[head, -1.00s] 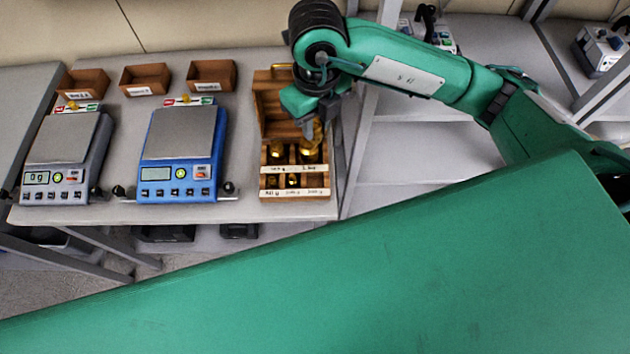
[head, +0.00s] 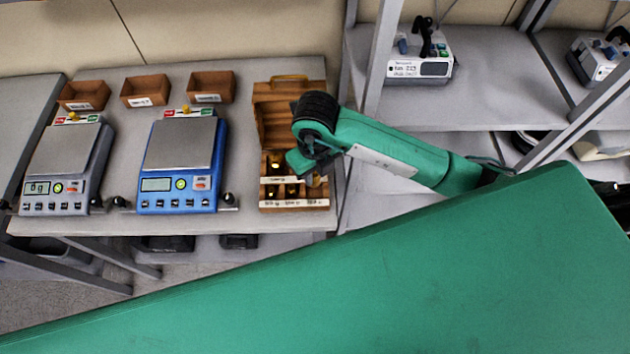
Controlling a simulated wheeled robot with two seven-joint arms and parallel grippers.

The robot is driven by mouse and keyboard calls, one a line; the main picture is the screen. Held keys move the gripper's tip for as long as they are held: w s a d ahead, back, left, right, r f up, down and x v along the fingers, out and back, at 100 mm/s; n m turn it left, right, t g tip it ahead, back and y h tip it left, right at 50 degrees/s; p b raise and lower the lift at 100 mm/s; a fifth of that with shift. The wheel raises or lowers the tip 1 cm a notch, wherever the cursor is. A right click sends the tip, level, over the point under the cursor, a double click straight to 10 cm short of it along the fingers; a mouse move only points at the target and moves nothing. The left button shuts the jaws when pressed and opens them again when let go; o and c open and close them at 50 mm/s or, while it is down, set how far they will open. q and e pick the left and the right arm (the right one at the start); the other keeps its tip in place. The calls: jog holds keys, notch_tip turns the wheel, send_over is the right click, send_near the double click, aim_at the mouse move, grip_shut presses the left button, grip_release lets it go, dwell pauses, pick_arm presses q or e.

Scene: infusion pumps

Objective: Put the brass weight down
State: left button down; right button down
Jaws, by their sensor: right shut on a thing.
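The wooden weight box (head: 268,100) stands open at the right end of the table, with labelled strips along its front rows. Small brass weights (head: 274,164) sit in its compartments, and others show in the front row (head: 291,190). My right gripper (head: 316,178) is over the front right part of the box, pointing down. It is shut on a brass weight, which is mostly hidden by the gripper and wrist. I cannot tell whether that weight touches the box floor. My left gripper is not in view.
A blue scale (head: 181,144) stands left of the box, and a grey scale (head: 66,160) farther left. Three small wooden bins (head: 211,86) line the back of the table. Shelves with devices (head: 419,66) stand at the right.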

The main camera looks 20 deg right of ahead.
aim_at(315, 185)
notch_tip(315, 185, down, 5)
jog(key=shift+r+p, duration=0.1)
jog(key=shift+p, duration=0.5)
jog(key=shift+f, duration=0.5)
jog(key=shift+f, duration=0.15)
jog(key=c, duration=1.2)
grip_release()
